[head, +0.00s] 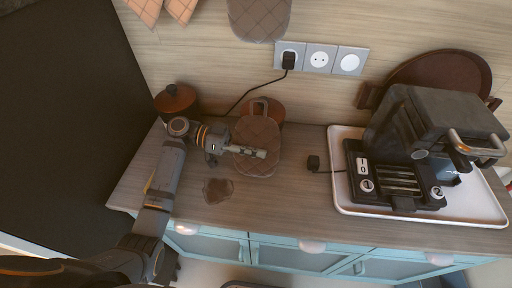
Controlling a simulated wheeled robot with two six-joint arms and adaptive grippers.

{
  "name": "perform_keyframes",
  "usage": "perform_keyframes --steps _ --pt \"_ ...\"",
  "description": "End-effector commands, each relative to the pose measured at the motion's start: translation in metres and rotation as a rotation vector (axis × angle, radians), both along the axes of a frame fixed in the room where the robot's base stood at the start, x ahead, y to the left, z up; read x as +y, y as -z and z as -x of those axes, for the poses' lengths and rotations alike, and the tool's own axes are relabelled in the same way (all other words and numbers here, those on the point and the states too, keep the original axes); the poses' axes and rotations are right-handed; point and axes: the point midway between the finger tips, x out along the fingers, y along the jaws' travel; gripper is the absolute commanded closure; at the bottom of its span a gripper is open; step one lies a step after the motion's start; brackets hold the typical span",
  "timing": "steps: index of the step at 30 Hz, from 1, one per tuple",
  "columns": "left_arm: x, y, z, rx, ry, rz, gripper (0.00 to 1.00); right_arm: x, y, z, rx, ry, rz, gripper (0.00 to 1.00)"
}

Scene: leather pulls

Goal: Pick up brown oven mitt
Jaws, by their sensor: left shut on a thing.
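A brown quilted oven mitt (256,132) is above the wooden counter, left of the middle, below the wall sockets. My left gripper (262,153) reaches in from the left and lies across the mitt, shut on it. The gripper hides part of the mitt's middle. I cannot tell from this angle whether the mitt is clear of the counter. My right gripper is not in view.
A brown lidded pot (176,99) is at the back left. A dark brown patch (217,190) lies near the front. More quilted cloths hang above.

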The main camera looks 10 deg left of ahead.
Motion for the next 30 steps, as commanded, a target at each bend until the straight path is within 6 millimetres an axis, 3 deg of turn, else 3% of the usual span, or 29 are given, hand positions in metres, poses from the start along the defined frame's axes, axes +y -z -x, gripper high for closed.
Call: perform_keyframes --steps 6,11,18,24,30 --pt "0.0 -0.005 0.0 -0.003 0.0 -0.001 1.0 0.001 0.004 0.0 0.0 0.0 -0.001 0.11" --pt "0.0 -0.028 0.0 -0.008 0.001 -0.001 1.0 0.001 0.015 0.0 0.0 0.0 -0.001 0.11" --pt "-0.024 -0.088 0.044 -0.01 0.003 0.002 1.0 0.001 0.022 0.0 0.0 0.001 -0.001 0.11" --pt "-0.051 -0.113 0.092 -0.005 0.002 0.006 1.0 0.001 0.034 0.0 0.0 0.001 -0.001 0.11" --pt "-0.065 -0.127 0.117 -0.001 0.002 0.004 1.0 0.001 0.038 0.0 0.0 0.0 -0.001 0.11"
